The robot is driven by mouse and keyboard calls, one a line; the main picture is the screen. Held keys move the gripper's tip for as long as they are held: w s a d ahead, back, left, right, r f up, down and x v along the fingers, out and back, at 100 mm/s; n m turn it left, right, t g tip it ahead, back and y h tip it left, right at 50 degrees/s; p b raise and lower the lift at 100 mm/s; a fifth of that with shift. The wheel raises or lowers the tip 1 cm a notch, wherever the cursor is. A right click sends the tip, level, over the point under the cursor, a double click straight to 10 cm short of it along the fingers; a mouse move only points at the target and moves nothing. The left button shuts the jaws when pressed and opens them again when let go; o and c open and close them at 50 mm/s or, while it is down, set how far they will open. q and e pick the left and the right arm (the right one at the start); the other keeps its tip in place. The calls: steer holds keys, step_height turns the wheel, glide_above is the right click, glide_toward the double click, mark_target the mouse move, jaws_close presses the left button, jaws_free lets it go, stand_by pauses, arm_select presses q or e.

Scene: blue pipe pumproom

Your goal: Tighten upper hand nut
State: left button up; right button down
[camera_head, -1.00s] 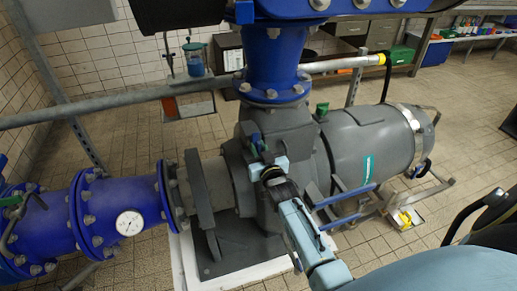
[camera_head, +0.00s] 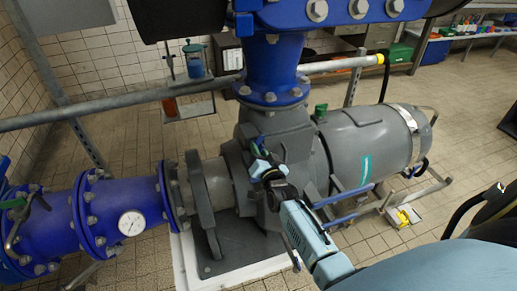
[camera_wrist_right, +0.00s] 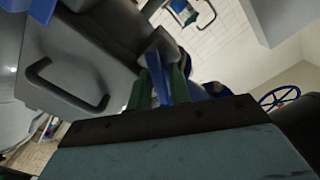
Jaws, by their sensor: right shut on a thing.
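The pump (camera_head: 285,150) is a grey housing in the middle of the head view. A small blue hand nut (camera_head: 257,142) shows on its front side. My right gripper (camera_head: 260,164) is at the nut, reaching up from the lower right. In the right wrist view, the two green fingers of my right gripper (camera_wrist_right: 160,88) are shut on the blue nut (camera_wrist_right: 157,72), with part of it showing between them. The fingers hide much of the nut. My left gripper is not in view.
A blue flanged pipe (camera_head: 115,213) with a round gauge (camera_head: 131,223) joins the pump from the left. A grey rail (camera_head: 110,103) runs behind. A grey motor (camera_head: 375,145) lies to the right.

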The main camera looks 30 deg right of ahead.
steer(key=m, duration=0.3)
steer(key=shift+d+m, duration=0.1)
steer(key=shift+m, duration=0.3)
steer(key=m, duration=0.4)
steer(key=shift+f, duration=0.2)
steer(key=shift+m+b, duration=0.35)
steer(key=shift+m, duration=0.55)
steer(key=shift+f+m, duration=0.1)
steer(key=shift+m, duration=0.6)
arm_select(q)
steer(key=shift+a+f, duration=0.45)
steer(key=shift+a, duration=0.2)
arm_select(e)
steer(key=shift+m, duration=0.3)
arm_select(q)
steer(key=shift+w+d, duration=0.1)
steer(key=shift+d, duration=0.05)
arm_select(e)
steer(key=c, duration=1.5)
jaws_free()
